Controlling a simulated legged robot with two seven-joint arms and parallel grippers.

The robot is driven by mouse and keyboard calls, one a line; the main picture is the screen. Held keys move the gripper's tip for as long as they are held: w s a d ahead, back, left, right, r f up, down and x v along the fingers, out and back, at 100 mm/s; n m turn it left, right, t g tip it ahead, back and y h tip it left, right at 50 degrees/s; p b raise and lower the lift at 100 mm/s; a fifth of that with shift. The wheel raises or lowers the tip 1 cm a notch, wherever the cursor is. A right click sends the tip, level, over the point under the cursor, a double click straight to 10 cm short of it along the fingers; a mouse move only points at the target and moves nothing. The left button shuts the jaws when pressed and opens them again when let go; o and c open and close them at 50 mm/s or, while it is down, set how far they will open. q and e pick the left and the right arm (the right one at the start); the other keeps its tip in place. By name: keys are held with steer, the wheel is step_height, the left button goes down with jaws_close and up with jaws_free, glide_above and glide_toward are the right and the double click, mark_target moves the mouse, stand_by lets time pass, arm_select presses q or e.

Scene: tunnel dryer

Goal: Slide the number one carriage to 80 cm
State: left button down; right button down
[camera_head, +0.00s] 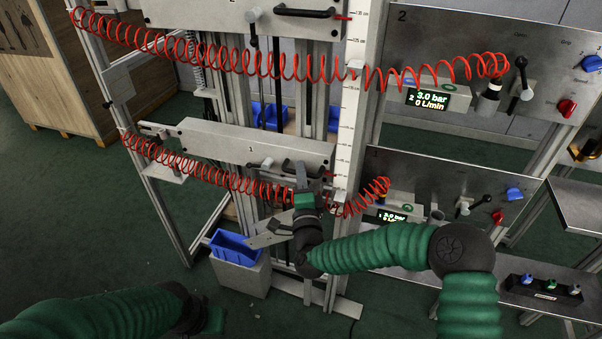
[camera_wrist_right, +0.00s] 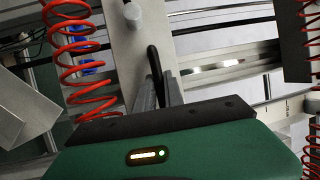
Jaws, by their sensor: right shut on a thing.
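The number one carriage (camera_head: 225,142) is the lower grey plate marked 1, on vertical rails. Its black bar handle (camera_head: 322,170) is at its right end. My right gripper (camera_head: 302,176) is shut on this handle. In the right wrist view the fingers (camera_wrist_right: 162,92) close around the black handle (camera_wrist_right: 153,58), with the carriage plate (camera_wrist_right: 118,40) behind. A white vertical scale (camera_head: 352,100) stands right of the carriage; its figures are too small to read surely.
The number two carriage (camera_head: 200,12) is above on the same rails. Red coiled hoses (camera_head: 215,183) cross in front of the frame. Panels with displays (camera_head: 428,97) stand at the right. Below are a blue bin (camera_head: 232,246) and a grey block (camera_head: 243,275). A wooden crate (camera_head: 75,85) stands left.

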steer(key=shift+f, duration=0.25)
step_height(320, 180, down, 10)
steer(key=b, duration=0.7)
steer(key=shift+s+f, duration=0.15)
steer(key=shift+f, duration=0.15)
steer(key=c, duration=1.5)
jaws_free()
steer(key=shift+o, duration=0.2)
steer(key=shift+r, duration=0.25)
steer(key=p+v, duration=0.2)
steer(key=v, duration=1.4)
steer(key=shift+s, duration=0.35)
